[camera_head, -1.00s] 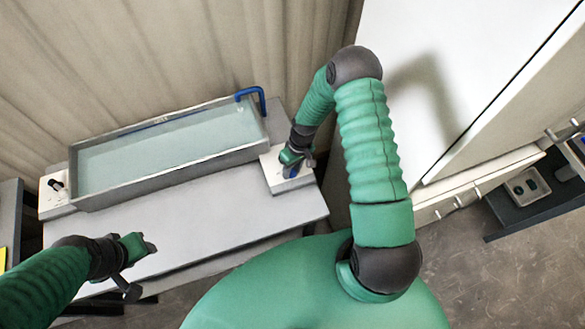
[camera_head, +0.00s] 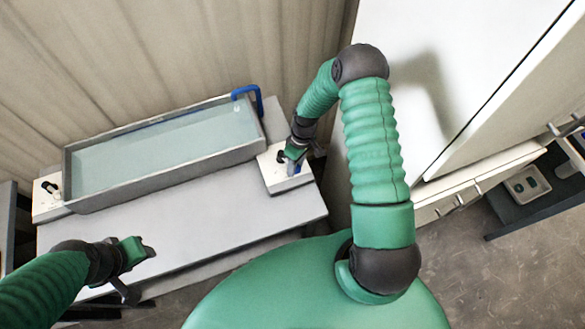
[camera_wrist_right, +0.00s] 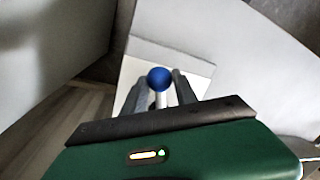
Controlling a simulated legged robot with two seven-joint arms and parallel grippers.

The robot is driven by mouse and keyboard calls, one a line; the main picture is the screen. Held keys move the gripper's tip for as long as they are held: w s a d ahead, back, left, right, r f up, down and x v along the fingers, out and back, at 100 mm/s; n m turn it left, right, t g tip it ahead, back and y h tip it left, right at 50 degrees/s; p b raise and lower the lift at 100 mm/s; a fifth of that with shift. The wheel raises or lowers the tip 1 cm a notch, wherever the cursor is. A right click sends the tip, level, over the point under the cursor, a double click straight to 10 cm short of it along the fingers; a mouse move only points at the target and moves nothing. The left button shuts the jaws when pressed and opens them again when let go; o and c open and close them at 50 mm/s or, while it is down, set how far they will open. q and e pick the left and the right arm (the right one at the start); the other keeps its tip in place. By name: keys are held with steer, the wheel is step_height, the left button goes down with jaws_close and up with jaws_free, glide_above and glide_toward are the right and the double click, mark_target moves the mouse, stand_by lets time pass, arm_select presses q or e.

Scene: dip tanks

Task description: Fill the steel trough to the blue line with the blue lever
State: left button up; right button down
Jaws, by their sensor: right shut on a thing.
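The steel trough (camera_head: 165,184) sits on the bench and holds pale blue-green water (camera_head: 165,147). The blue line (camera_head: 150,126) runs along its inner back wall; the water surface looks close below it. A blue spout (camera_head: 248,91) hooks over the trough's right end, with a small pale spot on the water under it. The blue lever (camera_head: 293,169) stands on a white box right of the trough; its round blue knob (camera_wrist_right: 159,78) shows between my right fingers in the wrist view. My right gripper (camera_head: 294,160) is shut on it. My left gripper (camera_head: 140,252) hovers over the bench's front left; its jaw gap is unclear.
A white box (camera_head: 47,205) with a dark lever stands at the trough's left end. The grey bench top (camera_head: 230,205) in front of the trough is clear. A white cabinet (camera_head: 450,60) rises right of my right arm, and a curtain hangs behind the bench.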

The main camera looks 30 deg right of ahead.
steer(key=d+n, duration=0.1)
steer(key=w+n+b, duration=0.1)
steer(key=shift+d+n, duration=0.4)
steer(key=shift+w+d+r+n+b, duration=0.1)
steer(key=shift+d+n+b, duration=0.25)
steer(key=shift+n, duration=0.25)
steer(key=c, duration=1.3)
jaws_free()
steer(key=shift+o, duration=1.4)
steer(key=shift+g, duration=0.3)
